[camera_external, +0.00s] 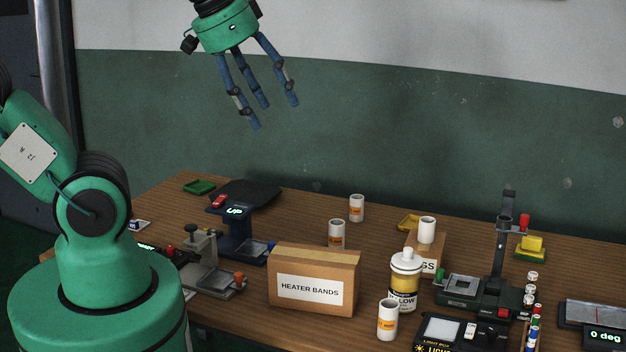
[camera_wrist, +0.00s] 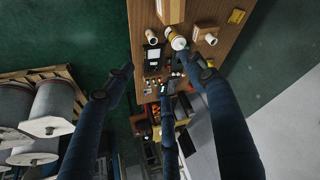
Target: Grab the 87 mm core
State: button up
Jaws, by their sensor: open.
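My gripper (camera_external: 277,112) is open and empty, high above the table's back left, fingers pointing down and apart from every core. In the wrist view my fingers (camera_wrist: 162,88) are spread, with white cores at the top (camera_wrist: 152,37) and upper right (camera_wrist: 211,40).
The heater bands carton (camera_external: 313,282) and a yellow-filled jar (camera_external: 404,280) stand at front centre. A machine with a black plate (camera_external: 248,192) is at left. A dark stand (camera_external: 503,240), small bottles (camera_external: 531,300) and a light box (camera_external: 460,334) crowd the right.

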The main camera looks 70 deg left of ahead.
jog(key=w+d+f+g, duration=0.1)
jog(key=w+f+g, duration=0.1)
jog(key=w+f, duration=0.5)
jog(key=m+g+b, duration=0.1)
jog(key=g+b, duration=0.1)
jog(key=g, duration=0.1)
send_over(388, 320)
jog(key=w+a, duration=0.1)
jog(key=a, duration=0.1)
notch_tip(388, 320, down, 25)
jog(key=shift+w+d+f, duration=0.1)
jog(key=shift+d+f, duration=0.05)
jog(key=shift+d, duration=0.1)
notch_tip(388, 320, down, 9)
jog(key=b, duration=0.2)
jog(key=shift+r, duration=0.2)
